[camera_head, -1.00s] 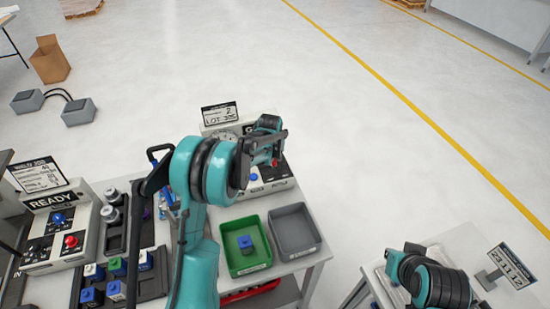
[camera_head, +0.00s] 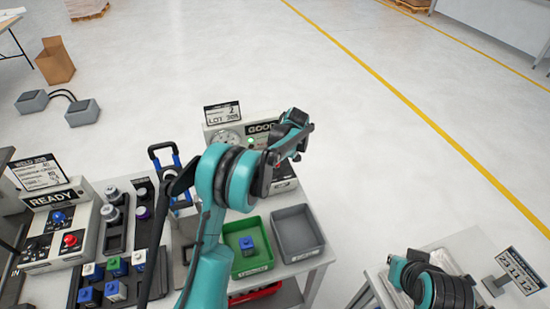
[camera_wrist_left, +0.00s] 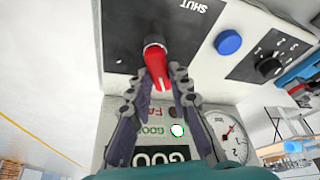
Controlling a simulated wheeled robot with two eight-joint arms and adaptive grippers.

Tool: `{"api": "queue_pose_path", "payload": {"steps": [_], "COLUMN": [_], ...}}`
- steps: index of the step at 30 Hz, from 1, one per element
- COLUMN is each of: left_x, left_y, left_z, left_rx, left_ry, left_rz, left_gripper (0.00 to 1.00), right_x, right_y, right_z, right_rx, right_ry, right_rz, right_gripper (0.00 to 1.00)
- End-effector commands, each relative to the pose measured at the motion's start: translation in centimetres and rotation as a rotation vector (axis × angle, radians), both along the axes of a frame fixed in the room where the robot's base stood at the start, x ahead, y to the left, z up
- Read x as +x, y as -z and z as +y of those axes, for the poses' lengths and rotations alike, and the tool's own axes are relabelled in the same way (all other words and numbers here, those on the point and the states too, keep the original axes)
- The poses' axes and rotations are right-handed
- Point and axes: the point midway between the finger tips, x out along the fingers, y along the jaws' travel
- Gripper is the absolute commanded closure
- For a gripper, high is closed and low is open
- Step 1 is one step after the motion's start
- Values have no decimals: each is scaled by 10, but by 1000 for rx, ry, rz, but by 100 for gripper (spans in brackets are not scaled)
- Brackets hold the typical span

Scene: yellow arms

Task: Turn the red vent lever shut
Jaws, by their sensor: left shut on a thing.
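The red vent lever (camera_wrist_left: 157,68) shows in the left wrist view on the dark panel (camera_wrist_left: 120,35), with the word SHUT printed beside its pivot. My left gripper (camera_wrist_left: 159,74) has its two fingers on either side of the lever and is shut on it. In the head view my left arm reaches over the test station (camera_head: 215,133), and its wrist hides the lever and the fingertips. My right arm shows at the lower right, but its gripper is not visible.
A blue button (camera_wrist_left: 229,42) and a black knob (camera_wrist_left: 268,66) sit near the lever. A gauge (camera_wrist_left: 228,135) and a lit green lamp (camera_wrist_left: 177,130) are on the station's face. A green bin (camera_head: 262,262) and a grey bin (camera_head: 298,235) stand in front.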

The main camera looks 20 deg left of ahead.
Motion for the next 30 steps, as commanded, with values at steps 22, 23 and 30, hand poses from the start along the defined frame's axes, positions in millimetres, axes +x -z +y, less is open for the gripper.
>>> {"api": "queue_pose_path", "payload": {"steps": [22, 23, 30], "left_x": [-4, -4, -4], "left_y": [0, 0, 0], "left_z": [1, 1, 1], "left_rx": [-1, -1, -1], "left_ry": [-316, -317, -319], "left_rz": [-1, 0, -1], "left_gripper": [100, 100, 100], "right_x": [0, 0, 0], "right_y": [1, 1, 1], "right_z": [0, 0, 0], "right_rx": [0, 0, 0], "right_ry": [0, 0, 0], "right_rz": [0, 0, 0], "right_gripper": [100, 100, 100]}}
